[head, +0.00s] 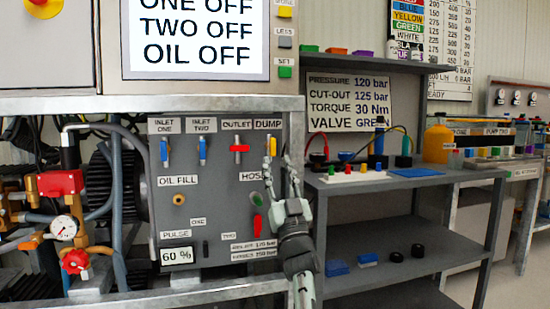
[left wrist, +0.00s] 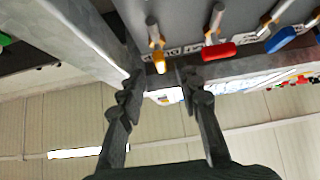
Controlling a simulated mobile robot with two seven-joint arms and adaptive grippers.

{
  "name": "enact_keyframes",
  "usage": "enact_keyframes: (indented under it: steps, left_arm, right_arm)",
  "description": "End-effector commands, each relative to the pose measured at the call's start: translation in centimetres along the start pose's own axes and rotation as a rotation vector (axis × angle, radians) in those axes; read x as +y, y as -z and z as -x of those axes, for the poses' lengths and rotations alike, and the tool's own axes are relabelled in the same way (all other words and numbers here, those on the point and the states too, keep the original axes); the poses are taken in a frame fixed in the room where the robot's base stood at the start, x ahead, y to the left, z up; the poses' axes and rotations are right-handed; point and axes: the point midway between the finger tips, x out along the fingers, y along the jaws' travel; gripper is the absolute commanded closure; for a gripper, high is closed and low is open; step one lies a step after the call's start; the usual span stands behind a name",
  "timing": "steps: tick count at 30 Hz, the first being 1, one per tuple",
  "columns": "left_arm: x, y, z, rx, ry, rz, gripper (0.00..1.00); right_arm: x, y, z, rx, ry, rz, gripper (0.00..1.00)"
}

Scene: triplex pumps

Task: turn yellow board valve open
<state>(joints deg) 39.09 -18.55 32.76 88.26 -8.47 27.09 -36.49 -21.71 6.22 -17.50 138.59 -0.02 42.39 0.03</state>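The grey valve board (head: 215,215) shows in the head view with a row of valve handles under labels. The yellow board valve (head: 273,146) is at the right end, under the DUMP label, its handle upright. My left gripper (head: 280,162) is in front of the board's right edge, open, with its fingertips around the height of the yellow handle. In the left wrist view, the yellow handle (left wrist: 159,60) lies ahead of and between the spread fingers of my left gripper (left wrist: 160,76). I see no contact, and nothing is held. My right gripper is not in view.
Green and red levers (head: 257,212) sit below. A grey shelf (head: 400,182) stands to the right. Pump parts (head: 66,200) stand left.

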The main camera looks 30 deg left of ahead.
Motion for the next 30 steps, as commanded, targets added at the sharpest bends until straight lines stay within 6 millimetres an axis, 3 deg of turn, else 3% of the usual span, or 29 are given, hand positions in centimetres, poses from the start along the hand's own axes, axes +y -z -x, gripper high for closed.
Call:
enact_keyframes:
  steps: [6, 12, 30]
  left_arm:
    - [0.0, -0.1, 4.9, -0.003, -0.002, 0.0, 0.66]
    - [0.0, 0.0, 7.4, -0.001, -0.002, 0.001, 0.66]
    - [0.0, 0.0, 7.9, 0.0, 0.001, 0.001, 0.66]
  right_arm:
    - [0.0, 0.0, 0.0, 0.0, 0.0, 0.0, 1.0]
    - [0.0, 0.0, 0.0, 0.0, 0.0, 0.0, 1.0]
    - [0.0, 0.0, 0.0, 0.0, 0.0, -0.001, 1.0]
